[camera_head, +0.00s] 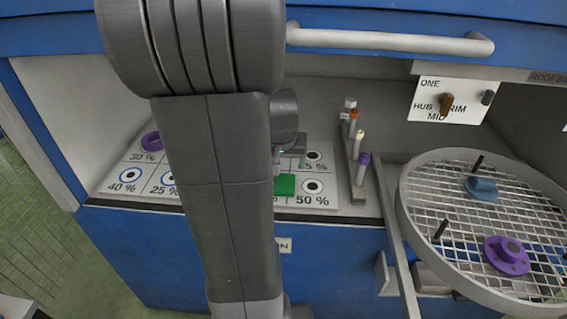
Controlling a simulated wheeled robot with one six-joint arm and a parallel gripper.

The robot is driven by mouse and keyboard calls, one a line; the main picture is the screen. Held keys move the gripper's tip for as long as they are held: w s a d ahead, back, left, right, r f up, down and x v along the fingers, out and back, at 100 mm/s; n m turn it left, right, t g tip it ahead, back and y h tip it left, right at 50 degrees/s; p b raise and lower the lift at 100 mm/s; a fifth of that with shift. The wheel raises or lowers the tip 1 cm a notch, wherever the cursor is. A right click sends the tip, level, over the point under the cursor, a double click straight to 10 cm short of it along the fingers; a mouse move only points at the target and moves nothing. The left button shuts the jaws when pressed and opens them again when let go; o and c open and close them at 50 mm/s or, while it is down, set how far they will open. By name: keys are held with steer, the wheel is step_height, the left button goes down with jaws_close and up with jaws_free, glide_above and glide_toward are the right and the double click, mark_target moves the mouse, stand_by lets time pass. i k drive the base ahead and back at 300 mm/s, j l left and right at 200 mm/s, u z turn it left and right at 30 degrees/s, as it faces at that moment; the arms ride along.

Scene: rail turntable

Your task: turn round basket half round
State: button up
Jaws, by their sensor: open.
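The round basket (402,200) is at the right, a shallow grey ring with a wire mesh floor. Two black pegs stand up from it, one (477,164) at the back and one (440,229) at the front left. A blue part (481,188) and a purple flanged part (507,256) lie on the mesh. My gripper (289,160) is partly hidden behind my arm, over the marked board left of the basket. It looks open and empty, clear of the basket.
A white board (345,203) with percent labels carries a green block (285,185) and a purple ring (152,141). A rack (352,180) of capped tubes stands between board and basket. A sign (437,99) with a brown knob is behind; a grey bar handle (390,41) crosses above.

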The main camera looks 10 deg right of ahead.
mark_target(458, 280)
steer(key=k+l+z, duration=0.15)
steer(key=z, duration=0.3)
steer(key=k+l+z, duration=0.1)
steer(key=z, duration=0.3)
steer(key=l+z, duration=0.3)
steer(key=z, duration=0.15)
steer(key=k+l, duration=0.05)
